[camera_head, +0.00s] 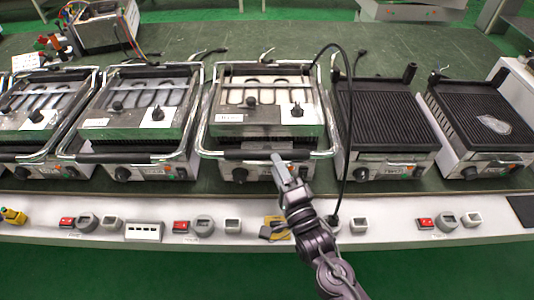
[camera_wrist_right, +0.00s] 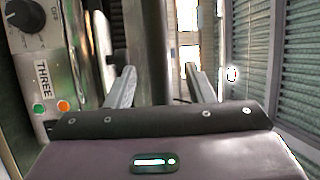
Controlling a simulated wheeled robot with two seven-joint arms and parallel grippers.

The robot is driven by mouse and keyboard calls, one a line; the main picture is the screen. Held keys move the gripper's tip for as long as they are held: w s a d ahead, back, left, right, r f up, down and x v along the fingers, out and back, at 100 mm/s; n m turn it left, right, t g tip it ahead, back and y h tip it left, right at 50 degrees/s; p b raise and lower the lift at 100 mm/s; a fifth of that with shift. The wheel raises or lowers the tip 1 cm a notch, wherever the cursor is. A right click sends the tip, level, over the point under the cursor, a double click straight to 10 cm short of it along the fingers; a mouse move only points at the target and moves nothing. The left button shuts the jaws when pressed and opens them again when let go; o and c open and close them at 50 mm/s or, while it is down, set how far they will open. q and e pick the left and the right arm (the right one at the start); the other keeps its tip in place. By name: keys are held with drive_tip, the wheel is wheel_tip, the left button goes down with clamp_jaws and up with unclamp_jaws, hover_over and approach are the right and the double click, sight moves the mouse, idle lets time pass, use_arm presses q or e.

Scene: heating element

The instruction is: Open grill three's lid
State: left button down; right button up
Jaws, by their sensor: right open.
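Grill three (camera_head: 265,100) stands in the middle of the row in the head view, with its silver-framed lid (camera_head: 230,103) down. A dark handle bar (camera_head: 245,155) crosses the front of the lid. My right gripper (camera_head: 278,160) is at this bar, right of its middle. In the right wrist view my gripper (camera_wrist_right: 160,70) is open, and the dark bar (camera_wrist_right: 147,45) runs between its two fingers. I cannot tell whether a finger touches it. The "THREE" label (camera_wrist_right: 43,80) and a black knob (camera_wrist_right: 33,25) show at the left there. My left gripper is out of view.
Two similar lidded grills (camera_head: 140,110) stand to the left, and two open ribbed plates (camera_head: 390,115) to the right. A black cable (camera_head: 349,120) arches down beside grill three's right side. Switches and small boxes (camera_head: 203,225) line the table's front ledge.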

drive_tip(key=x, duration=0.4)
drive_tip(key=shift+w+a, duration=0.15)
drive_tip(key=shift+w, duration=0.25)
drive_tip(key=shift+c, duration=0.3)
clamp_jaws()
